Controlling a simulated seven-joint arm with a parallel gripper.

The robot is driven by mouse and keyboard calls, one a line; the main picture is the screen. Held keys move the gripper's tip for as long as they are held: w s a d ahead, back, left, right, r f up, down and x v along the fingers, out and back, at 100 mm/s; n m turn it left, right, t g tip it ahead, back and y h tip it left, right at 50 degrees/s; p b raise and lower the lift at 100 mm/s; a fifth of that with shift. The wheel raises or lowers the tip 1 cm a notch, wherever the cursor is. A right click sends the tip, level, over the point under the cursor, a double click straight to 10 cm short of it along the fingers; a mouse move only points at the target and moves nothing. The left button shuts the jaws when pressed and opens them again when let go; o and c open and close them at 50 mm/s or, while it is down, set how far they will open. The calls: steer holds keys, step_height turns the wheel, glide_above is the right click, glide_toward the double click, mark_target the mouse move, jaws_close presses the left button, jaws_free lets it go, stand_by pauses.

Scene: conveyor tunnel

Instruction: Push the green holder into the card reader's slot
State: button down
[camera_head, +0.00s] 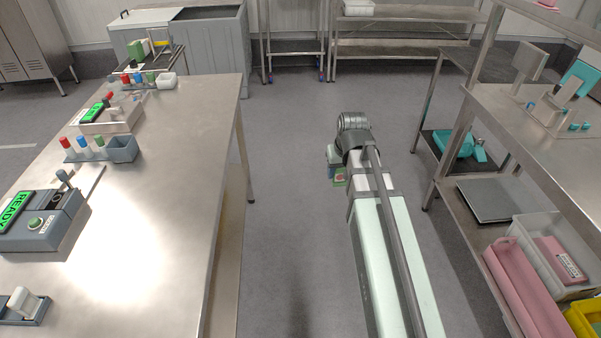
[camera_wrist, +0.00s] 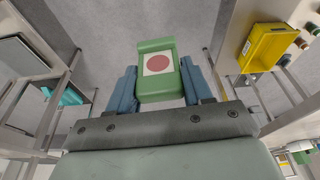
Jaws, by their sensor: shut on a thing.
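The green holder (camera_wrist: 157,90) is between the two blue fingers of my gripper (camera_wrist: 159,82) in the wrist view, and they are shut on its sides. Its face has a white panel with a red disc. In the head view a small green part of the holder (camera_head: 340,180) shows below my gripper (camera_head: 335,165), over the open floor right of the table. A grey-blue device with a green READY display (camera_head: 38,222), seemingly the card reader, stands on the table at the left, well apart from the holder. I cannot make out its slot clearly.
The steel table (camera_head: 165,190) carries a second device with a green display (camera_head: 97,113) and racks of coloured pegs (camera_head: 85,150). Its right edge lies between my gripper and the READY device. A shelf (camera_head: 500,170) with bins stands at the right. The floor between is clear.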

steer(key=a+r+n, duration=0.2)
steer(key=a, duration=1)
steer(key=s+a+r+n+y, duration=0.1)
steer(key=a+r+n, duration=0.1)
steer(key=a, duration=0.9)
steer(key=s+a+r+n, duration=0.1)
steer(key=a+r+n, duration=0.1)
steer(key=a, duration=1)
steer(key=shift+a+r+n+g+y, duration=0.25)
steer(key=shift+a+n+g+y, duration=0.05)
steer(key=shift+y, duration=0.1)
steer(key=s+a+r+n+g+y, duration=0.1)
steer(key=s+a+r+n, duration=0.25)
steer(key=s+a, duration=1.05)
steer(key=s+a+r+n, duration=0.35)
steer(key=s+a, duration=0.65)
steer(key=a, duration=0.8)
steer(key=s+a+r+n+g, duration=0.15)
steer(key=s+a, duration=0.25)
steer(key=s, duration=0.4)
steer(key=s+a+r+n, duration=0.15)
steer(key=s+a, duration=0.25)
steer(key=s, duration=0.5)
steer(key=s+a+r, duration=0.3)
steer(key=s+a, duration=0.1)
steer(key=s, duration=0.4)
step_height(320, 180, down, 6)
steer(key=shift+s+d, duration=0.15)
steer(key=shift+d, duration=0.1)
steer(key=shift+f, duration=0.4)
